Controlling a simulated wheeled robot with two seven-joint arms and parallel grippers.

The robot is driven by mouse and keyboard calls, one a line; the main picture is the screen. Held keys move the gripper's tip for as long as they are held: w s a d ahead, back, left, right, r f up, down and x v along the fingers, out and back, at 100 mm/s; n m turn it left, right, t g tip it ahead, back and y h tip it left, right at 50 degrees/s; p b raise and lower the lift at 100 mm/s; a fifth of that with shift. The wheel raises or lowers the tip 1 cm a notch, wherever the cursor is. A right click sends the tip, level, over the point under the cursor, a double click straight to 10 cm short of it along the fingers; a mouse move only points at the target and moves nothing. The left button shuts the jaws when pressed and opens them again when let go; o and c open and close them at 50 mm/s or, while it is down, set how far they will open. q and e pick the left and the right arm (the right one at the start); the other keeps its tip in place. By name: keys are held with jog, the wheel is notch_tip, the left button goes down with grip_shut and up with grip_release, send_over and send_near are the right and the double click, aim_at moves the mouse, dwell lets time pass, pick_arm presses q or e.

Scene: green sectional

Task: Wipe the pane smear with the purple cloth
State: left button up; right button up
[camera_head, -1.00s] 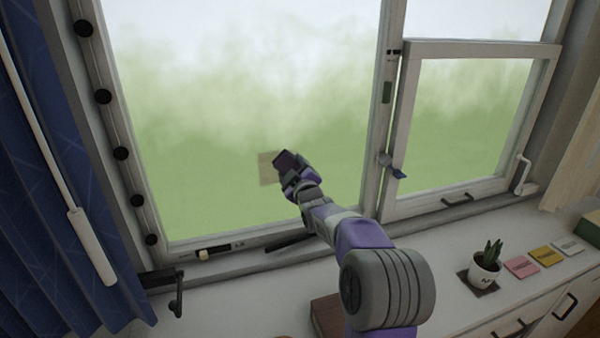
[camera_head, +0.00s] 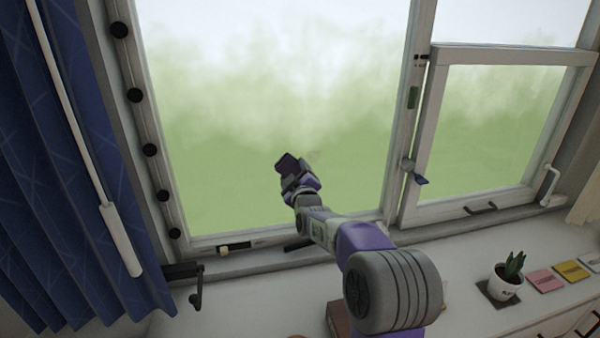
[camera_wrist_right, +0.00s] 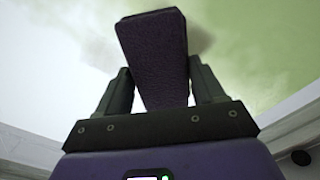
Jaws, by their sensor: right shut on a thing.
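The dark purple cloth (camera_head: 287,162) is a folded pad in the jaws of my right gripper (camera_head: 292,172), against or very near the large left pane (camera_head: 230,130). In the right wrist view the cloth (camera_wrist_right: 158,60) stands upright between the two fingers of the gripper (camera_wrist_right: 162,88). A faint brownish trace of the smear (camera_head: 314,156) shows just right of the cloth; any part behind the cloth is hidden. The wrist view shows a dim greyish mark (camera_wrist_right: 200,40) beside the cloth. Whether the cloth touches the glass is not clear. My left gripper is not in view.
A blue curtain (camera_head: 65,200) with a white rod hangs at the left. A window handle (camera_head: 197,290) juts over the sill. A potted plant (camera_head: 506,280) and coloured cards (camera_head: 545,281) stand at the right. A brown object (camera_head: 337,318) lies below my arm.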

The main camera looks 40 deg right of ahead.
aim_at(280, 169)
jog(key=shift+w+a+p, duration=0.5)
jog(key=shift+a, duration=0.4)
jog(key=shift+w+a+p, duration=0.5)
jog(key=shift+a, duration=0.4)
jog(key=shift+r+p, duration=0.8)
jog(key=shift+r, duration=0.1)
jog(key=shift+s+d+f+b, duration=0.1)
jog(key=shift+s+d+b, duration=0.25)
jog(key=shift+d+b, duration=0.2)
jog(key=shift+s+d+f+b, duration=0.1)
jog(key=shift+s+d+b, duration=0.25)
jog(key=shift+d, duration=0.3)
jog(key=shift+s+d+r+b, duration=0.15)
jog(key=shift+s+d+b, duration=0.15)
jog(key=shift+d+b, duration=0.3)
jog(key=shift+s+d+b, duration=0.5)
jog(key=shift+d+b, duration=0.2)
jog(key=shift+d, duration=0.2)
jog(key=shift+s+d+b, duration=0.45)
jog(key=shift+d+b, duration=0.25)
jog(key=shift+d, duration=0.15)
